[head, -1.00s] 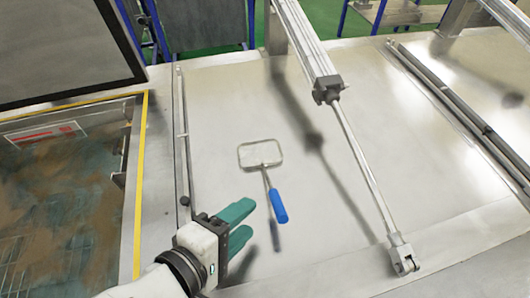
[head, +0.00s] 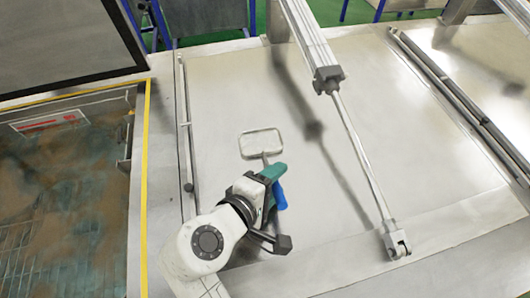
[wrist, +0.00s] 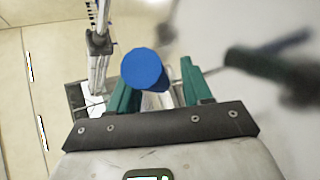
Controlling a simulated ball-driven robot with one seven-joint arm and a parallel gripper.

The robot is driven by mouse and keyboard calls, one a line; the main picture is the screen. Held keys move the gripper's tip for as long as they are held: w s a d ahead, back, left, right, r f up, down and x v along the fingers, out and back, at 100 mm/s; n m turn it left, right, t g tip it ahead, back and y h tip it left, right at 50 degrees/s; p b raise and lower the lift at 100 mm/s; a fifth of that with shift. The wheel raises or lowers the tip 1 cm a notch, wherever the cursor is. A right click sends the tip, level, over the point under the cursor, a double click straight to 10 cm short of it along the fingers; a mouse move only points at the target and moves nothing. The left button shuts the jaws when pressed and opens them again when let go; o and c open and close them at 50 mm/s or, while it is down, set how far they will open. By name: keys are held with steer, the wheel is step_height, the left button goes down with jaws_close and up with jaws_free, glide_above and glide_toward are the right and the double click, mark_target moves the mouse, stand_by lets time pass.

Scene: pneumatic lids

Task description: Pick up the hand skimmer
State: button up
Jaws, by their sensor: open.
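The hand skimmer has a rectangular wire-framed head (head: 262,144), a thin metal shaft and a blue handle (head: 280,196). It is over the pale metal lid, head pointing away from me. My gripper (head: 272,176), with teal fingers, is at the handle and hides part of the shaft and handle in the head view. In the wrist view the round end of the blue handle (wrist: 146,69) shows between the two spread teal fingers of my gripper (wrist: 160,85). The jaws are open; I cannot tell whether a finger touches the handle.
A pneumatic cylinder (head: 314,50) with its rod (head: 362,165) slants over the lid, right of the skimmer. A thin rail (head: 187,130) runs at the left. Beyond the yellow edge (head: 146,190) lies an open tank (head: 70,200) of murky water.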

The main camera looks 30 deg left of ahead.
steer(key=shift+c, duration=0.5)
jaws_close()
steer(key=shift+r, duration=0.15)
